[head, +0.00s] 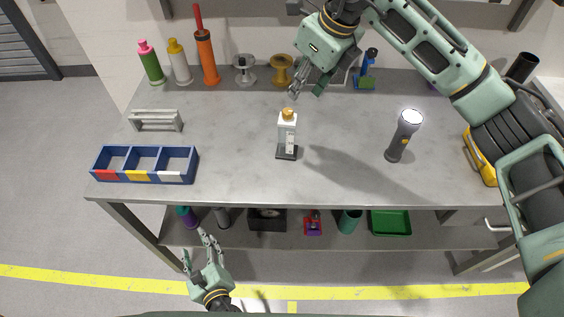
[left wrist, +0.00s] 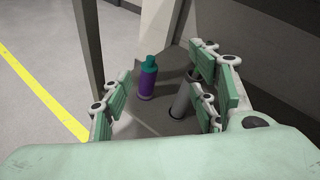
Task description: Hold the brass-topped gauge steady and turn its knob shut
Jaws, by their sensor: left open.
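The gauge (head: 287,133) stands upright near the middle of the table. It has a white body, a dark base and a brass-coloured knob (head: 288,114) on top. My right gripper (head: 305,91) hangs above and behind the gauge, apart from the knob. Its fingers are seen at an angle, so I cannot tell whether they are open. My left gripper (head: 202,242) is open and empty, low in front of the table's front edge. In the left wrist view its spread fingers (left wrist: 158,105) face the lower shelf; the gauge is not in that view.
A blue compartment box (head: 145,180) and a grey handle (head: 156,125) are at left. Bottles and spools line the back. A purple bottle (left wrist: 147,84) stands on the lower shelf. The tabletop around the gauge is clear.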

